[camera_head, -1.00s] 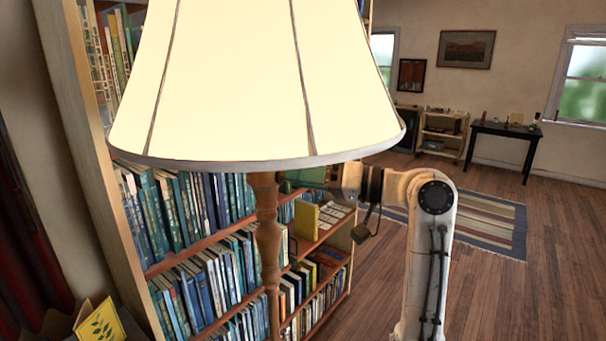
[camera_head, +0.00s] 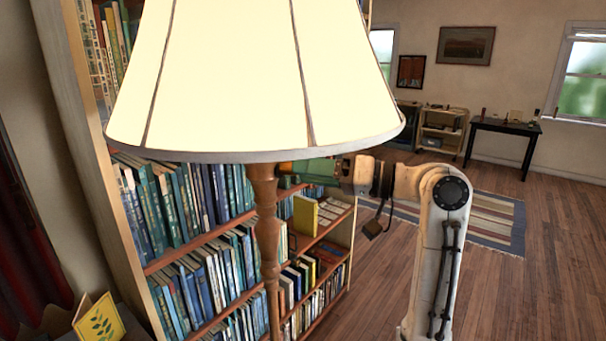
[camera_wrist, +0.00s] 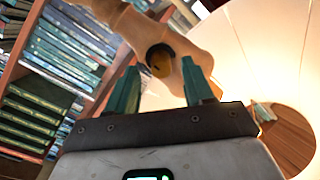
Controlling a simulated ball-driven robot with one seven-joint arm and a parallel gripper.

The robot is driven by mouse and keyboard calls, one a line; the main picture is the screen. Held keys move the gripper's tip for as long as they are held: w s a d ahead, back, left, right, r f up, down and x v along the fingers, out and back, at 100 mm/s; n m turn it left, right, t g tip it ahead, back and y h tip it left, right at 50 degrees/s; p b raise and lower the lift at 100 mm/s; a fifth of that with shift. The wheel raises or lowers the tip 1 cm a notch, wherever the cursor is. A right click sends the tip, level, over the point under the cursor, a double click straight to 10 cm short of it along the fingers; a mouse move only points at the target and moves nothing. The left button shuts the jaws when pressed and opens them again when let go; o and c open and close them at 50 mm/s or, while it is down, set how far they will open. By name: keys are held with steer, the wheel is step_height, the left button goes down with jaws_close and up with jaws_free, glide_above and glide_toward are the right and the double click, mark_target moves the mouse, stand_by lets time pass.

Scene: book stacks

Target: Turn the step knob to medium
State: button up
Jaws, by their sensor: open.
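The step knob (camera_wrist: 160,61) is a small round dark brass knob on the lamp's turned wooden post (camera_wrist: 118,22). My gripper (camera_wrist: 160,68) is open, with one green finger on each side of the knob in the wrist view. I cannot tell whether the fingers touch it. In the head view the wooden post (camera_head: 266,225) stands below the big cream lampshade (camera_head: 250,80). My gripper (camera_head: 312,172) is just right of the post there, partly hidden by the shade. The knob is hidden in the head view, and its setting cannot be read.
A bookshelf full of books (camera_head: 190,205) stands close behind the lamp. A yellow book (camera_head: 98,320) with a leaf picture is at lower left. Open wooden floor (camera_head: 530,290) and a striped rug (camera_head: 490,215) lie to the right. A dark table (camera_head: 505,127) stands far back.

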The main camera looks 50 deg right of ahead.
steer(key=b+v, duration=0.2)
steer(key=v, duration=0.7)
steer(key=w+a+f+m+g+h, duration=0.15)
steer(key=a+f+g, duration=0.35)
steer(key=f, duration=1)
steer(key=w+a+f+g+h, duration=0.15)
steer(key=a+f, duration=0.45)
steer(key=f, duration=0.9)
steer(key=s+a+f+n+g+h, duration=0.2)
steer(key=s+a+f+g, duration=0.2)
steer(key=s+f, duration=0.5)
steer(key=s+a+f+n+g+h, duration=0.2)
steer(key=s+a+f+g, duration=0.2)
steer(key=s+f, duration=0.5)
steer(key=shift+s+g, duration=0.55)
steer(key=shift+s, duration=0.15)
steer(key=shift+a, duration=0.15)
steer(key=shift+c, duration=0.9)
